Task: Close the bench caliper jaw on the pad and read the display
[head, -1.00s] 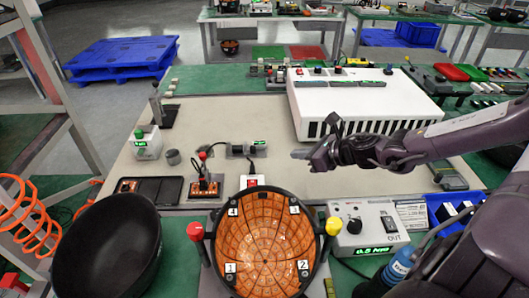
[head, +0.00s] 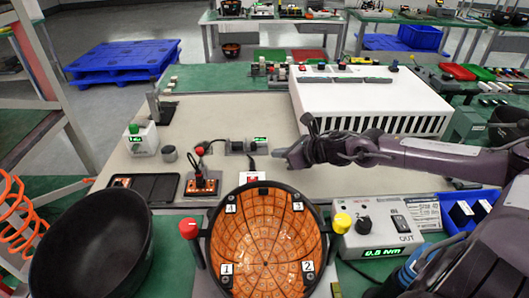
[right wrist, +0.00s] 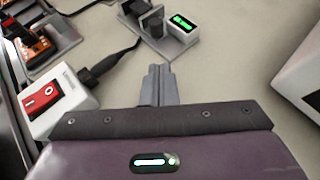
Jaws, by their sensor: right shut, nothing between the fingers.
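The bench caliper (head: 238,146) is a small grey and dark device with a green lit display (head: 260,140) on the beige mat. In the right wrist view the caliper (right wrist: 153,22) is at the top, its display (right wrist: 182,22) at its right end; the digits are too small to read. My right gripper (head: 280,154) is shut and empty, just right of and nearer than the caliper. In the right wrist view its closed fingertips (right wrist: 158,72) point towards the caliper with a gap between. I cannot make out the pad. My left gripper is not in view.
A white box with a red rocker switch (right wrist: 43,94) and a dark cable lie left of my fingers. A large white vented case (head: 365,95) stands right of the caliper. An orange-lined bowl (head: 266,240) and a black bowl (head: 90,245) are in front.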

